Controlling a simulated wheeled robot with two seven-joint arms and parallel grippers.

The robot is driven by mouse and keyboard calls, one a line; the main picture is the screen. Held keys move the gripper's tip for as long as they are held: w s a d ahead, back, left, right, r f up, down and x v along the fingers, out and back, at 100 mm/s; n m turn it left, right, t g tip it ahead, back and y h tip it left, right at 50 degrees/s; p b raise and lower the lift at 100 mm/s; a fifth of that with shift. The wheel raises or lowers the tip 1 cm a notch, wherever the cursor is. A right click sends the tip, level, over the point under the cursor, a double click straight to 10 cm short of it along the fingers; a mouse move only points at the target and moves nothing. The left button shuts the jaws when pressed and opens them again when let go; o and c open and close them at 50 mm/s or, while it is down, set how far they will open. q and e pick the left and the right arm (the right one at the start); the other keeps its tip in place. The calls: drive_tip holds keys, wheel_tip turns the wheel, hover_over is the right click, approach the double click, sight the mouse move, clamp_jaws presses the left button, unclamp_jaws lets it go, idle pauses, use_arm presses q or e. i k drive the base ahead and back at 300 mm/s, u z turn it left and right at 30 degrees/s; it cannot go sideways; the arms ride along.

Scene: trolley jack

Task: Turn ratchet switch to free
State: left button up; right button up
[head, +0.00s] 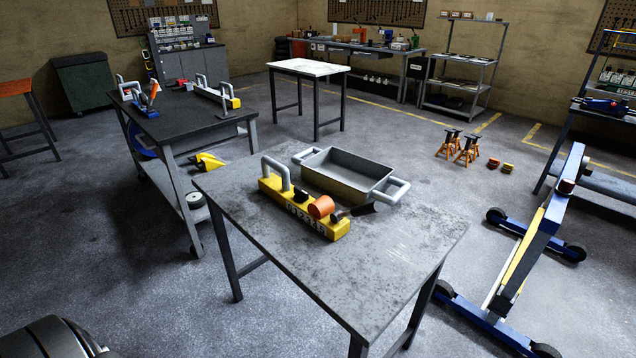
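A yellow bar-shaped device (300,208) lies on the near grey table (345,265). It has a grey loop handle (275,172) at its left end and markings along its front. On its top are a small black part (300,194) and an orange round part (321,207). A dark lever-like piece (357,210) sticks out at its right end. I cannot tell which of these parts is the ratchet switch, or its setting. Neither of my grippers shows in the head view.
A grey tray (345,172) with two handles stands just behind the yellow device. The table's front half is bare. A dark workbench (190,117) with tools stands behind left. A blue wheeled frame (530,245) and orange stands (466,150) are on the floor right.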

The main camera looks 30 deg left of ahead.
sight(300, 196)
drive_tip(key=k, duration=0.5)
drive_tip(key=u, duration=1.8)
drive_tip(key=i, duration=1.35)
drive_tip(key=z, duration=2.1)
